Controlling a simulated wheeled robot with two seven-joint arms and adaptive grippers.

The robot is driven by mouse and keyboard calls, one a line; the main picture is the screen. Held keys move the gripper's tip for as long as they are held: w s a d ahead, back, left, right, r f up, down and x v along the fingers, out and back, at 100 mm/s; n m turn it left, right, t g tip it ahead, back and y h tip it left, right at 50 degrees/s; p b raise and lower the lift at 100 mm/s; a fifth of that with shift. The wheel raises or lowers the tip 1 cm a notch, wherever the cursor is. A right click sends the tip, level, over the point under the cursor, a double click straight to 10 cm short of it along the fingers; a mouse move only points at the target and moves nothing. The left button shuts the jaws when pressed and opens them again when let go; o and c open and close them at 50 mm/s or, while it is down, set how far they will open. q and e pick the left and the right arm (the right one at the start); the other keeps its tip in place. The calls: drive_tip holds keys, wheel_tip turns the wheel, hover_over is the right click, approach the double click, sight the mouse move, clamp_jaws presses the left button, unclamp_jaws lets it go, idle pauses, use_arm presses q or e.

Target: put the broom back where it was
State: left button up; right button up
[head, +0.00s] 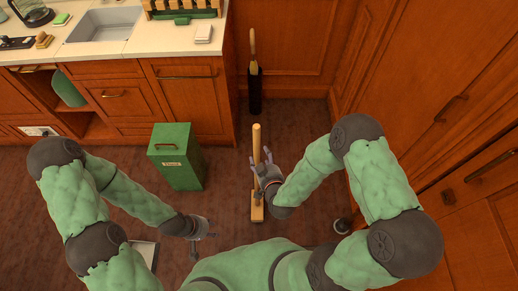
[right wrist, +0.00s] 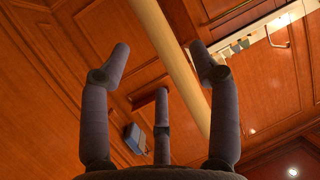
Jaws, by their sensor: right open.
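The broom stands upright on the dark floor, its pale wooden handle (head: 257,140) seen from above and its flat wooden head (head: 257,213) low down. My right gripper (head: 260,171) is at the handle. In the right wrist view its fingers (right wrist: 165,80) are spread, with the pale handle (right wrist: 172,50) running diagonally between and past them; it is not gripped. My left gripper (head: 205,231) is low at the left, away from the broom; its finger opening is too small to judge.
A green bin (head: 178,158) stands left of the broom. A dark narrow holder (head: 255,92) with a wooden-handled item stands against the back panelling. Cabinets and a sink counter (head: 185,42) are at the back left, wooden doors at the right.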

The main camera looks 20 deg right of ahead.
drive_tip(key=p+v, duration=0.1)
drive_tip(key=v, duration=0.4)
drive_tip(key=s+a+f+m+g+y, duration=0.2)
drive_tip(key=s+a+f+g+y, duration=0.2)
drive_tip(key=s+f+g, duration=0.8)
drive_tip(key=shift+a+f+g, duration=0.6)
drive_tip(key=shift+a+f, duration=0.05)
drive_tip(key=shift+f, duration=0.25)
idle(0.4)
